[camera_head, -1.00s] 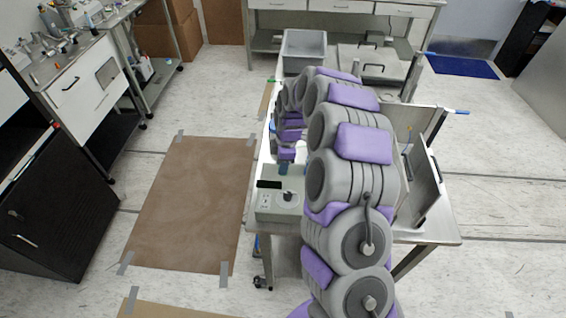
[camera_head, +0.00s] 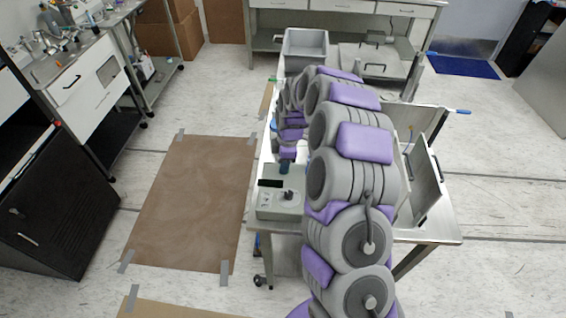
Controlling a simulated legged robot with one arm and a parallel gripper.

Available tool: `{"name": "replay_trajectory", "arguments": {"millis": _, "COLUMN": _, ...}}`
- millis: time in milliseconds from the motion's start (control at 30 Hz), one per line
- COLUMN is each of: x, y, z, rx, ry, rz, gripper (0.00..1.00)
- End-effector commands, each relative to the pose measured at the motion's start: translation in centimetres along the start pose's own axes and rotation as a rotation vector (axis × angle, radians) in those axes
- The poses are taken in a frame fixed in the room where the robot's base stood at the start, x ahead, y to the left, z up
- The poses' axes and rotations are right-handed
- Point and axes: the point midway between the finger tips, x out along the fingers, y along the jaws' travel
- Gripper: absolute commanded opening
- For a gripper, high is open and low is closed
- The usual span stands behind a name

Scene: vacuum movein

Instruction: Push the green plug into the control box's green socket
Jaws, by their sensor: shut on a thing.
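The control box (camera_head: 268,212) is a pale grey box at the front left corner of the steel table. It has a black display strip, a small outlet panel and a dark knob on top. My grey and purple arm arches over the table, and its end comes down at the box's far edge. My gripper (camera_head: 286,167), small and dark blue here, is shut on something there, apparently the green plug. The plug itself is too small or hidden to make out. The green socket cannot be made out either, nor whether plug and box touch.
The steel table (camera_head: 432,232) carries upright metal panels (camera_head: 428,188) on its right. A grey bin (camera_head: 305,44) stands beyond the arm. A brown floor mat (camera_head: 190,205) lies left of the table. Cabinets and a workbench (camera_head: 75,85) line the left side.

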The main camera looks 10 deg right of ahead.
Motion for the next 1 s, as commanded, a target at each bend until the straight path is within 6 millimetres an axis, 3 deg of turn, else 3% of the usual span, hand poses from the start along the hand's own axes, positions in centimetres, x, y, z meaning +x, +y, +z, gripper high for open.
{"name": "replay_trajectory", "arguments": {"millis": 33, "x": 0.87, "y": -0.72, "z": 0.21, "rx": 0.000, "ry": -0.004, "rz": -0.025, "gripper": 0.00}}
{"name": "replay_trajectory", "arguments": {"millis": 467, "x": 0.96, "y": -0.79, "z": 0.29, "rx": 0.000, "ry": -0.004, "rz": -0.028, "gripper": 0.00}}
{"name": "replay_trajectory", "arguments": {"millis": 500, "x": 0.96, "y": -0.79, "z": 0.29, "rx": 0.000, "ry": -0.004, "rz": -0.027, "gripper": 0.36}}
{"name": "replay_trajectory", "arguments": {"millis": 800, "x": 0.95, "y": -0.49, "z": 0.33, "rx": 0.001, "ry": -0.003, "rz": -0.022, "gripper": 0.63}}
{"name": "replay_trajectory", "arguments": {"millis": 1000, "x": 0.95, "y": -0.24, "z": 0.35, "rx": 0.001, "ry": -0.003, "rz": -0.018, "gripper": 0.63}}
